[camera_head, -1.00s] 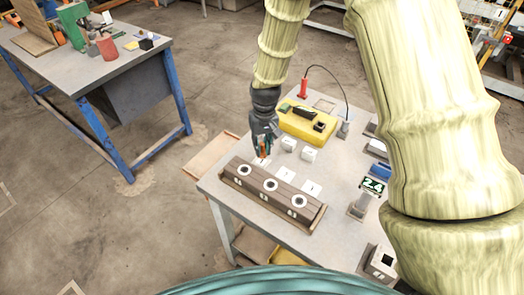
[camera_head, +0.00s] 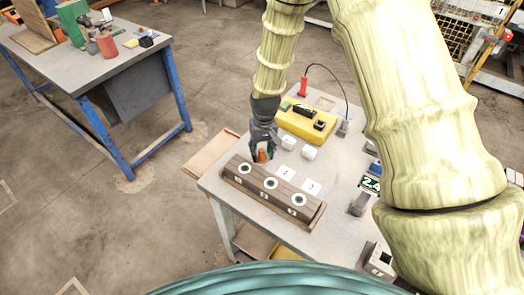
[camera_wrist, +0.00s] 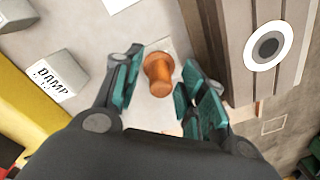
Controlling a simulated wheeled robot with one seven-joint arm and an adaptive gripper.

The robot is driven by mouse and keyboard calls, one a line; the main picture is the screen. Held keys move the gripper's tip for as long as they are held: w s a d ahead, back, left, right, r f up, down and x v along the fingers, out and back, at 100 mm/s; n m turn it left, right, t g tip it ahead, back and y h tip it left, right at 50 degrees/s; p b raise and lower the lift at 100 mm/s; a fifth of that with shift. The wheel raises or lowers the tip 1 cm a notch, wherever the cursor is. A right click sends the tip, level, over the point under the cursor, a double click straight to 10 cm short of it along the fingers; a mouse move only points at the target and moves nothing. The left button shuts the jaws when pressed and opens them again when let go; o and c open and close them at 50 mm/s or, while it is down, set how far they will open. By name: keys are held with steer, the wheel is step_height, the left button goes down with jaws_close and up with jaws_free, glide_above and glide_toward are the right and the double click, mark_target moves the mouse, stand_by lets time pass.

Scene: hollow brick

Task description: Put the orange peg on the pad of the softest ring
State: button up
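The orange peg (camera_wrist: 159,73) stands between the fingers of my gripper (camera_wrist: 160,92) in the wrist view, with a narrow gap on each side. A pale pad (camera_wrist: 167,46) shows partly behind it. In the head view the peg (camera_head: 262,156) shows at the tip of my gripper (camera_head: 261,153), beside the brown brick (camera_head: 254,191). Three white rings with dark centres, left (camera_head: 245,168), middle (camera_head: 270,184) and right (camera_head: 298,199), lie along the brick. Two white pads (camera_head: 286,173) (camera_head: 311,187) lie behind it. Which ring is softest cannot be seen.
Two white blocks (camera_head: 309,153) (camera_head: 288,143) stand behind the pads; one (camera_wrist: 57,78) reads "DAMP" in the wrist view. A yellow case (camera_head: 301,127) lies at the back. A display (camera_head: 371,184) stands at the right, partly hidden by my arm.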

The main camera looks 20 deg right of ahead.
steer(key=shift+r, duration=0.25)
step_height(320, 180, up, 12)
steer(key=b, duration=0.3)
steer(key=shift+d+f+b, duration=0.15)
steer(key=shift+d+b, duration=0.15)
steer(key=shift+b, duration=0.1)
stand_by(0.5)
